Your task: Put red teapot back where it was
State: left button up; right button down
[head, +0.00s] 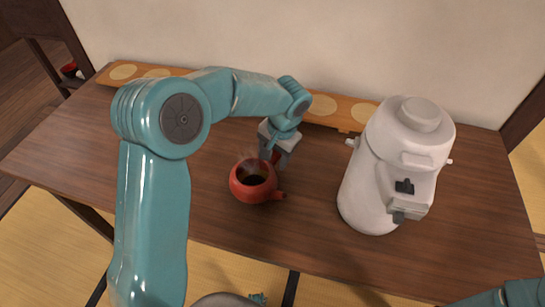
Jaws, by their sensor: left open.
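The red teapot (241,190) stands upright on the brown wooden table (310,235), near the middle. Its top is open, showing dark liquid with faint steam above. A short red spout points to the right. My left gripper (275,158) is open, pointing down just behind and to the right of the pot. A bit of red shows between its fingers; I cannot tell whether they touch the pot. My right gripper is out of view; only a teal part of an arm shows at the bottom right corner.
A long wooden board (336,119) with several pale round spots lies along the back by the wall, partly hidden by my left arm. A large white dispenser (372,190) stands right of the teapot. A small red object (69,70) sits at far left. The table's front right is clear.

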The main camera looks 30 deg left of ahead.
pick_arm(q)
notch_tip(320, 180, up, 10)
jog(key=d+p, duration=0.1)
jog(key=shift+d+f, duration=0.15)
jog(key=shift+d, duration=0.25)
